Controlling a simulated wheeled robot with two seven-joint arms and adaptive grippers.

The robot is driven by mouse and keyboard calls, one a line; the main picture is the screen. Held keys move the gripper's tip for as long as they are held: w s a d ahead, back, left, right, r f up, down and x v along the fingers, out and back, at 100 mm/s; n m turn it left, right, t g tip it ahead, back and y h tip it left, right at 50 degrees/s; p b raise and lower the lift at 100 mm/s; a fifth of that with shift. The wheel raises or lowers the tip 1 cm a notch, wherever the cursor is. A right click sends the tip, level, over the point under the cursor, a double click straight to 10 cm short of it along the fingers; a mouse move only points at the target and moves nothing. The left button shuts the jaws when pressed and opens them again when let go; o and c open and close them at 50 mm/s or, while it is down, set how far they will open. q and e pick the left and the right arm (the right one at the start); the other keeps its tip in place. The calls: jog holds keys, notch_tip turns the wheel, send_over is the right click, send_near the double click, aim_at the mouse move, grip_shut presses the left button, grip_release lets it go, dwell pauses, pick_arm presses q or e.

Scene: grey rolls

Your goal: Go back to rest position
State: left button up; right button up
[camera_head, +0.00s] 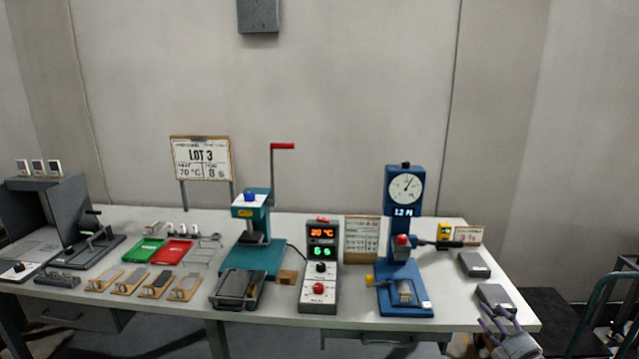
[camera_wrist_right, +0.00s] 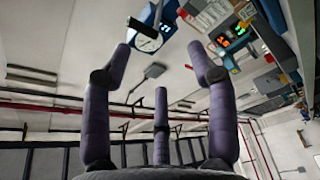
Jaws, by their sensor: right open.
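My right gripper (camera_head: 494,322) is at the lower right of the head view, by the front right corner of the table. In the right wrist view its fingers (camera_wrist_right: 165,75) are spread apart with nothing between them, so it is open and empty. The wrist view is tilted and shows the blue gauge stand (camera_wrist_right: 150,32) and the lit control box (camera_wrist_right: 232,38) beyond the fingers. My left gripper is not in view.
The white table (camera_head: 350,327) holds a teal press (camera_head: 250,262), the control box (camera_head: 320,262), the blue gauge stand (camera_head: 403,258), red (camera_head: 172,252) and green (camera_head: 143,251) trays, and grey boxes (camera_head: 473,265) at the right. A cart (camera_head: 610,300) stands at the far right.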

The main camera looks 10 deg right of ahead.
jog(key=w+a+f+m+g+p, duration=0.1)
jog(key=w+a+f+m+g, duration=0.1)
jog(key=a+f+m, duration=0.4)
jog(key=w+a+f+m+g+p, duration=0.1)
jog(key=w+a+f+m+g, duration=0.15)
jog(key=a+f, duration=0.6)
jog(key=s+a+f+m+g+p, duration=0.2)
jog(key=s+a+f+m+g, duration=0.3)
jog(key=a+f, duration=0.6)
jog(key=s+a+f+m+g+y, duration=0.1)
jog(key=s+a+f+g, duration=0.1)
jog(key=s+a, duration=0.4)
jog(key=s+a+f+m+g+y+p, duration=0.1)
jog(key=s+a+f+g, duration=0.1)
jog(key=s+a+g, duration=0.2)
jog(key=s+a+f+m+g+y+p, duration=0.1)
jog(key=s+a+f+g, duration=0.1)
jog(key=s+a, duration=0.8)
jog(key=s+g, duration=0.1)
jog(key=s, duration=0.6)
jog(key=shift+s+a+f+m, duration=0.25)
jog(key=shift+f+m, duration=0.05)
jog(key=shift+m, duration=0.05)
